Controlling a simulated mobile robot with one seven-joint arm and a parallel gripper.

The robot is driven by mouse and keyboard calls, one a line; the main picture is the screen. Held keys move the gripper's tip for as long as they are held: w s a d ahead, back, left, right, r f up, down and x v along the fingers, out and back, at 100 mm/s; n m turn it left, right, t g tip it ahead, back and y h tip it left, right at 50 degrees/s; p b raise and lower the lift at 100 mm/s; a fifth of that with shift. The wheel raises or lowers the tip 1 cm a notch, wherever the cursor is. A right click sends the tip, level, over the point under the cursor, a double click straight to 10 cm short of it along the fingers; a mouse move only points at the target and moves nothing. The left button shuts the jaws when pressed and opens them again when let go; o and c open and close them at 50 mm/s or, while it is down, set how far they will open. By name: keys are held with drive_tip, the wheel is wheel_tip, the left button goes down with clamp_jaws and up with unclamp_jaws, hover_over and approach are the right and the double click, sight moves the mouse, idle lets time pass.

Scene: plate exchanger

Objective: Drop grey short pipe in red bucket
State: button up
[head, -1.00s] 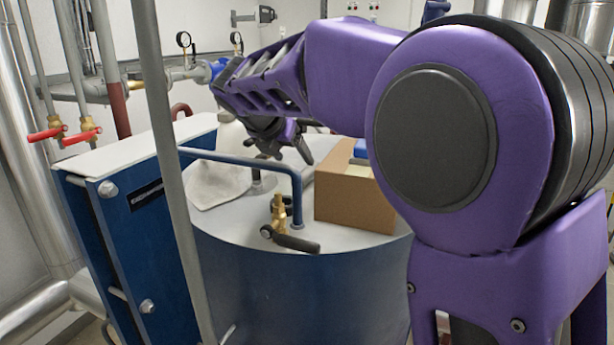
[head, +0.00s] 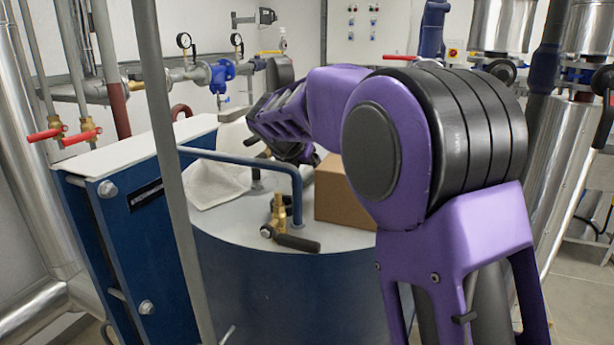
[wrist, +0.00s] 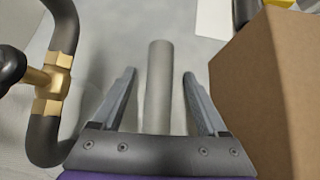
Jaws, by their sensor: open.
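A short grey pipe (wrist: 159,85) shows in the wrist view as a plain cylinder lying in line between my two fingers. My gripper (wrist: 158,74) is open, with one finger on each side of the pipe and a visible gap on both sides. The pipe's near end is hidden behind the gripper's palm. In the head view my gripper (head: 290,152) is above the top of the blue tank (head: 300,285), partly hidden by my own arm, and I cannot make out the pipe there. No red bucket shows in either view.
A cardboard box (head: 345,192) stands right of the gripper, close to the right finger in the wrist view (wrist: 265,85). A dark bent pipe with a brass fitting (wrist: 55,75) is on the left. A brass valve (head: 279,212), blue handrail (head: 240,158) and white cloth (head: 213,184) are nearby.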

clamp_jaws()
drive_tip(key=shift+r, duration=0.1)
idle(0.3)
